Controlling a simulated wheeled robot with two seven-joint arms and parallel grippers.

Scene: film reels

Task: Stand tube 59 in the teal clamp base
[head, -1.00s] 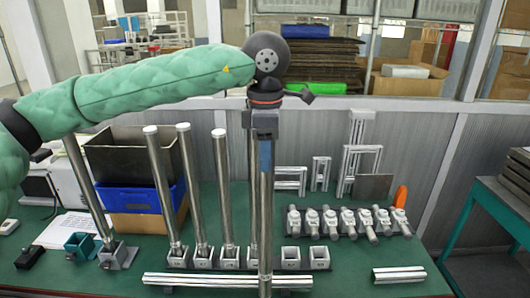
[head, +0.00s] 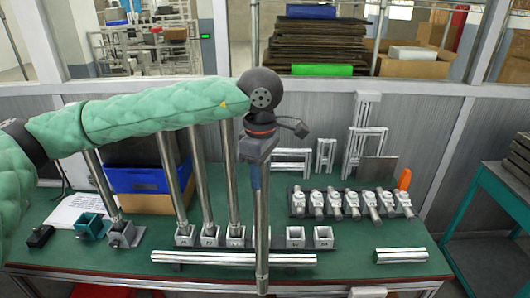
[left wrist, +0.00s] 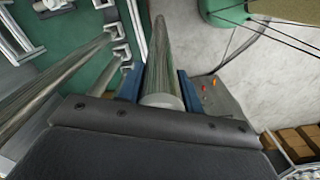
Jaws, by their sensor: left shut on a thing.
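My left gripper (head: 257,172) is shut on a long shiny metal tube (head: 262,232). The tube hangs nearly upright, its lower end in front of the table's front edge in the head view. The left wrist view shows the tube (left wrist: 160,62) between the blue fingers. No number on it is readable, so I cannot tell that it is tube 59. The teal clamp base (head: 91,227) stands at the left of the green table, well left of the held tube, with no tube in it. My right gripper is not in view.
A grey base beside the teal one (head: 124,236) holds a leaning tube. Several tubes stand in a socket row (head: 210,238), with empty sockets at its right. A metal profile (head: 233,258) lies in front. A black block (head: 39,237) sits at far left.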

